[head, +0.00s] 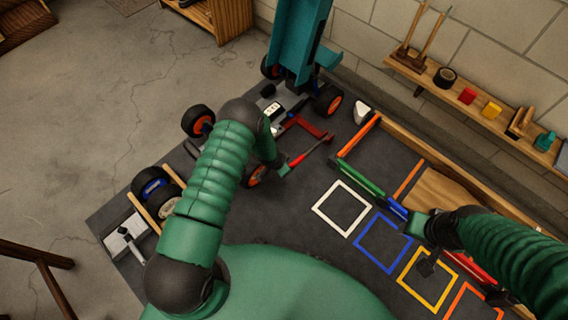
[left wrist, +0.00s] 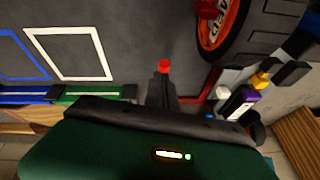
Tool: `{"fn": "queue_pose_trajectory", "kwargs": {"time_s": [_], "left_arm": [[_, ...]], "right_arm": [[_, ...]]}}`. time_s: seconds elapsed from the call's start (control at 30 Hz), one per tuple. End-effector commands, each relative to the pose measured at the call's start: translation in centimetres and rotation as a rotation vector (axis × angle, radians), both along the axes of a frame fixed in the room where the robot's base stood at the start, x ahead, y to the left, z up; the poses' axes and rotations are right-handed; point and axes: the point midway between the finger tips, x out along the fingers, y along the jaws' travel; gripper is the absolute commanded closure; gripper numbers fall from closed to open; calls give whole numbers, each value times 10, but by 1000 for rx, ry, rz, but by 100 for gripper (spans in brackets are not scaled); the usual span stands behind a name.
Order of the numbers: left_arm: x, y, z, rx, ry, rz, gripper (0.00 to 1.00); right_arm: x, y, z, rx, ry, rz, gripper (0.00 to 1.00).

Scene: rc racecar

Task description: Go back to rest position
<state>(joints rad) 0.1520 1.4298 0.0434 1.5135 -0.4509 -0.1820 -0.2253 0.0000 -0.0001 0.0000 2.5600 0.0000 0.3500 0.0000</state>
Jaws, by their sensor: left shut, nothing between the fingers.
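My left gripper (head: 287,168) hangs over the dark mat beside the racecar's lower front wheel (head: 256,176). In the left wrist view its dark fingers (left wrist: 163,85) are together with nothing between them, and a red piece shows at their tip. The racecar (head: 272,108) is partly hidden by my left arm. A large orange-rimmed wheel (left wrist: 236,28) fills the upper right of the left wrist view.
White (head: 323,222) and blue (head: 362,258) square outlines lie on the mat. A wooden-edged rack with coloured bars (head: 358,136) runs along the wall. A teal stand (head: 297,40) rises behind the car. A loose wheel (head: 151,186) lies at left. A shelf (head: 450,88) holds tools.

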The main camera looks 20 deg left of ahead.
Motion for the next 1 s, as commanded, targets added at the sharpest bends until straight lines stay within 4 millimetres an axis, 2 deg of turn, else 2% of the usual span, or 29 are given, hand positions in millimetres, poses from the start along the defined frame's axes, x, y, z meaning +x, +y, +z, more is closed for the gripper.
{"fn": "queue_pose_trajectory", "kwargs": {"time_s": [0.37,0.47,0.57,0.67,0.7,0.8,0.9,1.0], "left_arm": [[1,0,0,0,-1,0,100],[3,0,12,2,0,8,100],[9,2,56,8,5,49,100],[2,1,127,12,26,124,100],[-6,0,156,13,36,160,100],[-37,-4,222,4,62,247,100],[-75,-10,270,-12,87,324,100],[-111,-15,302,-31,107,385,100]], "right_arm": [[0,0,-1,0,0,0,55],[0,0,0,0,0,0,55],[0,0,0,0,0,0,55],[0,0,0,0,0,0,55],[0,0,0,0,0,0,55],[0,0,-1,0,0,0,55],[0,0,-1,0,0,0,55],[0,0,-1,0,0,0,55]]}}
